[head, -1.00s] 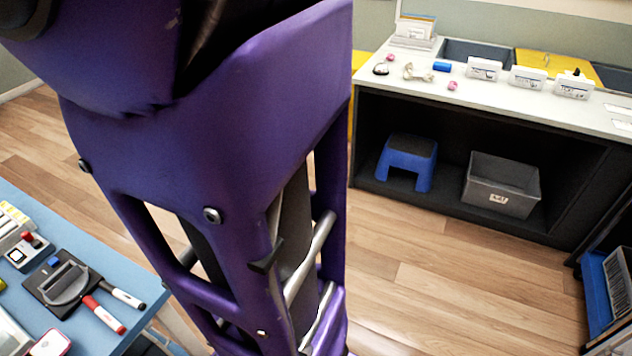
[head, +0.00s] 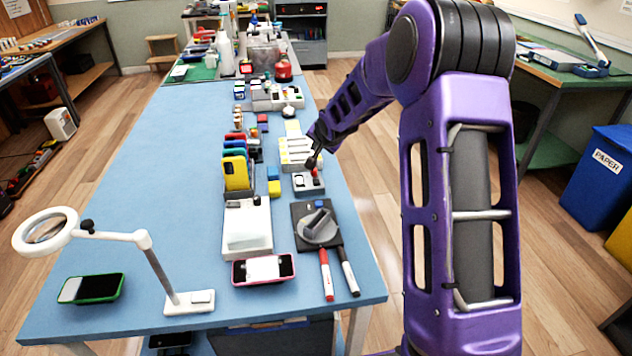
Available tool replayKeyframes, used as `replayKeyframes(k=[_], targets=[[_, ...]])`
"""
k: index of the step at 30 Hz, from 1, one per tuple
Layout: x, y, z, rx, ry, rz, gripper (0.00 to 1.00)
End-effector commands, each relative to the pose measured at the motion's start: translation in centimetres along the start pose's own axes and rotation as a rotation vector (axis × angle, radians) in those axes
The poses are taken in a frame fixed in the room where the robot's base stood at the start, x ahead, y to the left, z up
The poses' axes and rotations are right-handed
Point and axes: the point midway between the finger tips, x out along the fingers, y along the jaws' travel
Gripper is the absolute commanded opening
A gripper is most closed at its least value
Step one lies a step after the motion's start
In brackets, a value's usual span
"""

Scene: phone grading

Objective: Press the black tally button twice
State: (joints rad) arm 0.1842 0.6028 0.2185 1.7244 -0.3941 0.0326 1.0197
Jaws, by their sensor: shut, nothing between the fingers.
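My gripper (head: 312,161) is shut and empty, pointing down at the far end of my purple arm. It is over the back edge of a small light grey box (head: 308,185) on the blue table. The box has a red button (head: 315,173) on its right part and a small dark-framed white display on its left. I cannot make out a black tally button on it; the fingers cover part of the box's back. I cannot tell whether the fingertips touch the box.
Close by on the blue table (head: 180,150) are a black pad with a round grey holder (head: 318,228), a rack of yellow and blue phones (head: 236,172) and a tray with yellow strips (head: 296,150). A magnifier lamp (head: 165,270) stands front left. The table's left middle is clear.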

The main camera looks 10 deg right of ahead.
Motion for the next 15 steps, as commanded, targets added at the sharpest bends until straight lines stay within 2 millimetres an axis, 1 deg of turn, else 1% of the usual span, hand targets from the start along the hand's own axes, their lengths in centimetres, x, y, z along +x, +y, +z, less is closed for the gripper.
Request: replayKeyframes(k=[8, 15], targets=[[2.2, 1.6, 1.6, 0.0, -0.001, 0.001, 0.0], [4.7, 3.4, 3.5, 0.0, -0.001, 0.001, 0.0]])
